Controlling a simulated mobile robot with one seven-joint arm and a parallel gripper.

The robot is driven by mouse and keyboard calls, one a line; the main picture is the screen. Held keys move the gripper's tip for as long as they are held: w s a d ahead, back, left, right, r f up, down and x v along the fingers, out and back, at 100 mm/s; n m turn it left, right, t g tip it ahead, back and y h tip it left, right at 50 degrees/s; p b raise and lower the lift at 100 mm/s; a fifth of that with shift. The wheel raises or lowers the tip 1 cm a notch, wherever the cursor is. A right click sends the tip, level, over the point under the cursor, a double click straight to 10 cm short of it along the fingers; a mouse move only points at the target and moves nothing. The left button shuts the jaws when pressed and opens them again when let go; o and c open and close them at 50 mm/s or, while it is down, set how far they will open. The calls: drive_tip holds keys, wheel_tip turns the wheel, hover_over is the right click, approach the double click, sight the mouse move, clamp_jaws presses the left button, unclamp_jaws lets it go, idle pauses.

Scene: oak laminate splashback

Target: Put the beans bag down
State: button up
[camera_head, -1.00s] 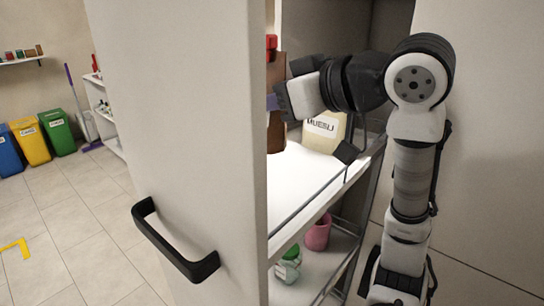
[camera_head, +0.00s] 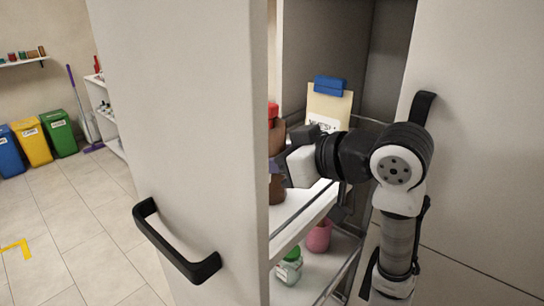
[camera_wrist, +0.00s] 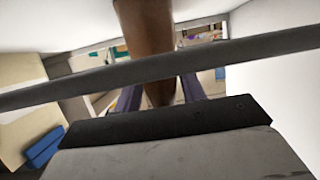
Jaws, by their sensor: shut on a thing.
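The beans bag is a brown bag (camera_head: 277,188) with a red clip on top, upright at the left of the pull-out cupboard's upper shelf (camera_head: 292,212), partly hidden by the cupboard front. My gripper (camera_head: 280,160) is shut on it, reaching in from the right. In the wrist view the brown bag (camera_wrist: 147,35) stands between the two purple fingers (camera_wrist: 160,95). Whether its base touches the shelf I cannot tell.
A cream muesli bag (camera_head: 328,104) with a blue clip stands behind my gripper. A lower shelf holds a pink cup (camera_head: 318,237) and a green-lidded jar (camera_head: 289,266). The tall cupboard front (camera_head: 190,120) with a black handle (camera_head: 172,245) and thin shelf rails are close by.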

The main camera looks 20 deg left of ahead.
drive_tip(key=o, duration=1.3)
drive_tip(key=b+v, duration=0.1)
drive_tip(key=v, duration=1.1)
